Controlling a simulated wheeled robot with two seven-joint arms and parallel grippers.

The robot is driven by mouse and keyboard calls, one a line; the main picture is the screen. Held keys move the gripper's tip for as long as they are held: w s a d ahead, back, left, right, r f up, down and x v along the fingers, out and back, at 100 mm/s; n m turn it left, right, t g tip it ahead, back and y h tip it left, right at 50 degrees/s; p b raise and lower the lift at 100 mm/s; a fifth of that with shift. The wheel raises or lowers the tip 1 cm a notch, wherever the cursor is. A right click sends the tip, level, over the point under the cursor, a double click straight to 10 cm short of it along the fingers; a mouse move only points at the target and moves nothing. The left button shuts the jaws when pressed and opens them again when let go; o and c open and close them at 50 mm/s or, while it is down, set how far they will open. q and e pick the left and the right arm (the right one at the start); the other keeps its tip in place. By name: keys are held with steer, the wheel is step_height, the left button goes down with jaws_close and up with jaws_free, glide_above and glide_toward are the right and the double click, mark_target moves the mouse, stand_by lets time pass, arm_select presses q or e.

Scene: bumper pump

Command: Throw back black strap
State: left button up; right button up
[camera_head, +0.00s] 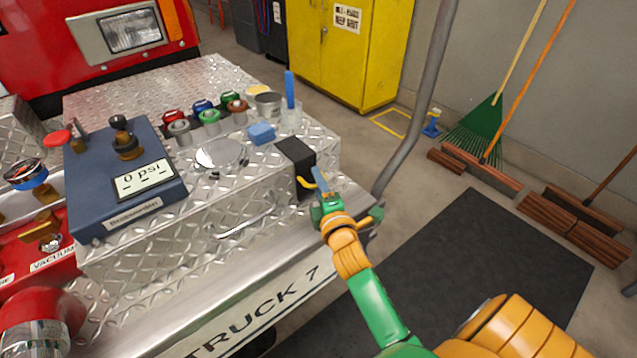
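The black strap (297,156) lies over the top edge of the diamond-plate bumper and hangs down its front face near the right end. My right gripper (316,184), on the green and orange arm, is at the lower end of the strap, in front of the bumper. One yellow finger and one blue-grey finger show, with a gap between them. I cannot tell whether the fingers touch the strap. My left gripper is not in view.
A blue pump box (128,185) with a "0 psi" display sits on the bumper (225,225). Several coloured caps, a metal can (268,104) and a blue block (261,133) stand near the strap. A grey pole (420,95) rises right of the bumper. Brooms lean at the wall.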

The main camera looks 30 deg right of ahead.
jaws_close()
steer(key=shift+r, duration=0.15)
stand_by(1.1)
